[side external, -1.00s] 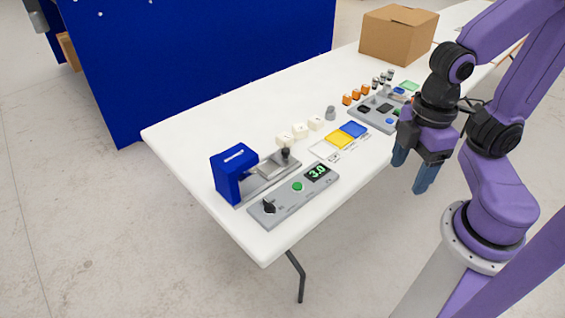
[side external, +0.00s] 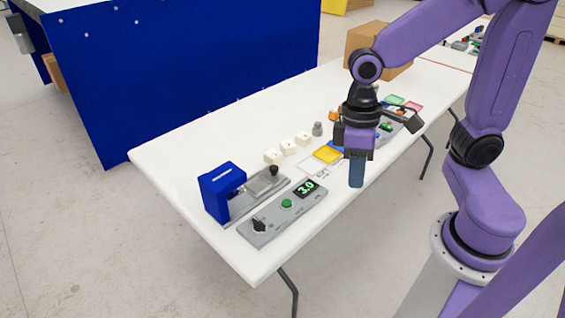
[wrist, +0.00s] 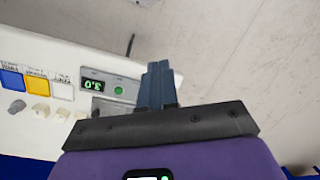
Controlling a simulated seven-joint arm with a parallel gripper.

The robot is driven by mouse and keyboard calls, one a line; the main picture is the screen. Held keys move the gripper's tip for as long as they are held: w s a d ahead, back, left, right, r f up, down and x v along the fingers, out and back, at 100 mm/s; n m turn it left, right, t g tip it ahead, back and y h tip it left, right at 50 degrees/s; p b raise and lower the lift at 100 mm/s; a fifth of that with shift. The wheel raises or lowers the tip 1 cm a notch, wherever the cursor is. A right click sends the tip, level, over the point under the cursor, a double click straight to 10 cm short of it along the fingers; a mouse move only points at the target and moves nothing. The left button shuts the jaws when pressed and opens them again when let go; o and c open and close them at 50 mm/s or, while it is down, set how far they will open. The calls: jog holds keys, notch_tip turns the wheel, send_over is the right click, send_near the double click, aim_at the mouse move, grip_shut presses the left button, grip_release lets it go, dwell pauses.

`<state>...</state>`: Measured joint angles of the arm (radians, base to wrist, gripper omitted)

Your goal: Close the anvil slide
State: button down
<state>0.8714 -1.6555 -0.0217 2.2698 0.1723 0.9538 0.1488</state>
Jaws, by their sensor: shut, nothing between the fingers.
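The anvil slide (side external: 263,184) is a grey plate with a dark knob (side external: 273,170), on a grey base in front of the blue press (side external: 221,191) at the near left of the table. The plate sits out to the right of the press. My gripper (side external: 356,184) is shut and empty, pointing down near the table's front edge, well to the right of the slide and apart from it. In the wrist view my gripper's fingers (wrist: 157,85) are together. They and the gripper body hide the slide and press there.
A grey control panel (side external: 283,215) with a black dial, green button and display reading 3.0 lies in front of the slide. White blocks (side external: 288,147), a grey weight (side external: 318,129) and coloured pads (side external: 327,154) lie to the right. A cardboard box (side external: 385,50) stands at the back.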

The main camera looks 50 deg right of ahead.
jog(key=w+d+f+m+y, duration=0.2)
jog(key=w+f+m, duration=0.1)
jog(key=w+m, duration=0.3)
jog(key=w+d+f+m+y, duration=0.1)
jog(key=w+d+f+m, duration=0.2)
jog(key=w, duration=0.6)
jog(key=w+d+f+m+y, duration=0.2)
jog(key=w+m, duration=0.4)
jog(key=w, duration=0.1)
jog(key=w+d+f+m+t+y, duration=0.1)
jog(key=w+d+f+m, duration=0.25)
jog(key=d, duration=0.35)
jog(key=w+d+f+m+t+y, duration=0.1)
jog(key=w+d+f+m+t, duration=0.15)
jog(key=d+m, duration=0.3)
jog(key=w+d+f+m+t+y, duration=0.1)
jog(key=w+d+f+m, duration=0.25)
jog(key=d, duration=0.35)
jog(key=shift+n+g, duration=0.25)
jog(key=x, duration=0.6)
jog(key=s+x, duration=0.1)
jog(key=x, duration=0.2)
jog(key=shift+f, duration=0.3)
jog(key=a, duration=0.2)
jog(key=w+a, duration=0.1)
jog(key=shift+f, duration=0.25)
jog(key=shift+w+a, duration=0.2)
jog(key=shift+a, duration=0.5)
